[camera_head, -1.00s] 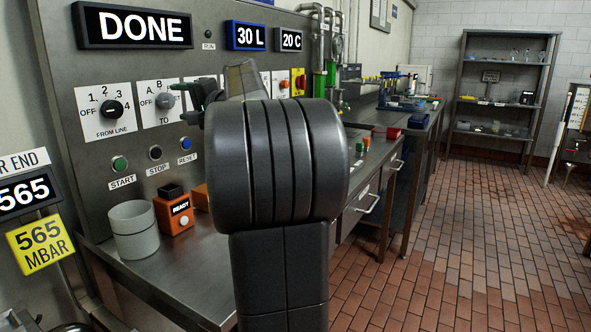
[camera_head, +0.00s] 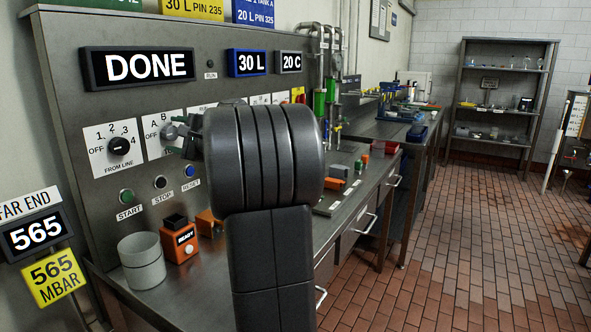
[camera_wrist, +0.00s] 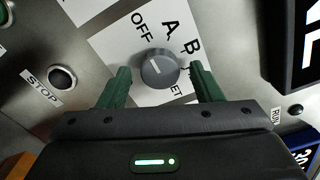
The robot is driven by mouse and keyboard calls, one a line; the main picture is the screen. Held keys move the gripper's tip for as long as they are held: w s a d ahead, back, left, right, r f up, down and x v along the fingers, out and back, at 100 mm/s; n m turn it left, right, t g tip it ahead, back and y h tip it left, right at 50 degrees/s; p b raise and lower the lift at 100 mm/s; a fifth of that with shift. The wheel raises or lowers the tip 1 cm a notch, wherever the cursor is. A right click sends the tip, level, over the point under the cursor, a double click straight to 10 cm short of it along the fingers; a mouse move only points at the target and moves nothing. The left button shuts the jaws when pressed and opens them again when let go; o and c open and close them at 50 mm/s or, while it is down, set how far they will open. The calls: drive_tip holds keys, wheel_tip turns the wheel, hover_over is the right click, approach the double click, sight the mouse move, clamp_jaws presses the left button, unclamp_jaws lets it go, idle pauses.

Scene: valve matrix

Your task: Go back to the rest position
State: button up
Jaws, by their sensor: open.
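My gripper (camera_wrist: 160,88) is open in the wrist view, its two green fingers on either side of the grey TO knob (camera_wrist: 158,68), with nothing clearly held. The knob sits on a white plate marked OFF, A and B. In the head view my gripper (camera_head: 183,133) shows partly at that TO dial plate (camera_head: 157,122); my dark arm hides much of it. I cannot tell whether the fingers touch the knob. The FROM LINE knob (camera_head: 119,146) is to the left. A display (camera_head: 145,67) above reads DONE.
START (camera_head: 126,196), STOP (camera_head: 160,182) and RESET (camera_head: 190,171) buttons sit below the dials. A grey cup (camera_head: 142,262) and an orange READY box (camera_head: 179,240) stand on the bench below. A shelf (camera_head: 502,95) stands at the back. The tiled floor (camera_head: 460,250) at right is clear.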

drive_tip(key=m+p, duration=0.4)
drive_tip(key=p, duration=0.1)
drive_tip(key=m+p, duration=0.2)
drive_tip(key=shift+r+p, duration=0.25)
drive_tip(key=shift+p, duration=0.15)
drive_tip(key=m+p, duration=0.3)
drive_tip(key=p, duration=0.2)
drive_tip(key=shift+m, duration=0.3)
drive_tip(key=shift+f+m+p, duration=0.15)
drive_tip(key=shift+m+p, duration=0.45)
drive_tip(key=shift+p, duration=0.2)
drive_tip(key=shift+f, duration=0.2)
